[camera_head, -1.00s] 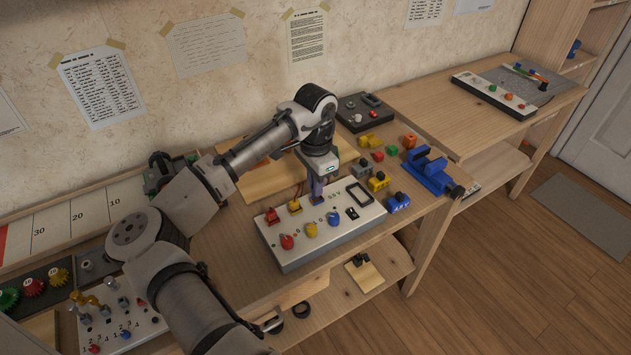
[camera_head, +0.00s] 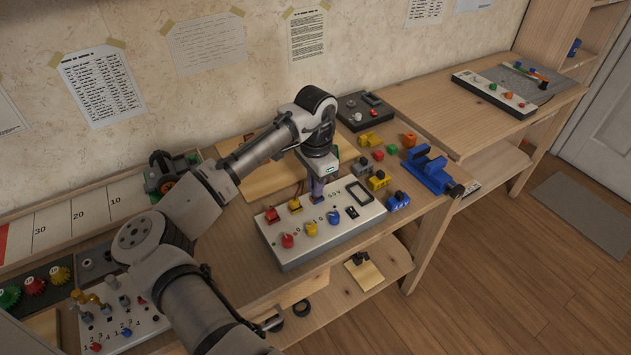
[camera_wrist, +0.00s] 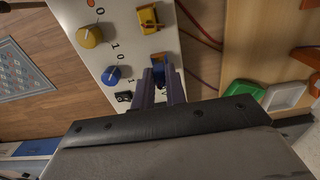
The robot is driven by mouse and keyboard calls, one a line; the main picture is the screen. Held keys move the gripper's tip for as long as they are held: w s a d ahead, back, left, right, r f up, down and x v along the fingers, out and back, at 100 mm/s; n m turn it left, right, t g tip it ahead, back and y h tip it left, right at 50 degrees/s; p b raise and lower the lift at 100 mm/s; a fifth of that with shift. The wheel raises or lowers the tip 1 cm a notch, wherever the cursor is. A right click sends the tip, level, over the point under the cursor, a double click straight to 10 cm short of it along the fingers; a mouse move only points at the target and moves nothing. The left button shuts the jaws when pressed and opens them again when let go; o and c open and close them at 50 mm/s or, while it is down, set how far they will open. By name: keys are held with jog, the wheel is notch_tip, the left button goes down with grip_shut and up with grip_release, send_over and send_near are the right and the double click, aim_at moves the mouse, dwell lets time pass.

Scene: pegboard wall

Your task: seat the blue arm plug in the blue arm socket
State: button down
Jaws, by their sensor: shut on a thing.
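The control panel (camera_head: 325,252) is a white box on the bench with a row of coloured plugs and a row of knobs. My gripper (camera_head: 317,199) points down at the panel's back row, right of the yellow plug. In the wrist view my gripper (camera_wrist: 161,73) has its purple fingers closed on the blue arm plug (camera_wrist: 169,72), low at the panel surface. The fingers hide most of the plug and the blue arm socket under it. I cannot tell how deep the plug sits.
A red plug (camera_head: 271,215) and a yellow plug (camera_head: 294,205) stand left of my gripper. A blue knob (camera_head: 333,217) and a black switch (camera_head: 352,212) are close in front and right. Wires run behind the panel. A blue vise (camera_head: 430,172) stands farther right.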

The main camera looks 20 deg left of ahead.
jog(key=shift+f, duration=0.7)
jog(key=c, duration=1.3)
grip_release()
jog(key=shift+c, duration=0.2)
jog(key=shift+r, duration=0.15)
jog(key=shift+r+p, duration=1.95)
jog(key=shift+r, duration=0.45)
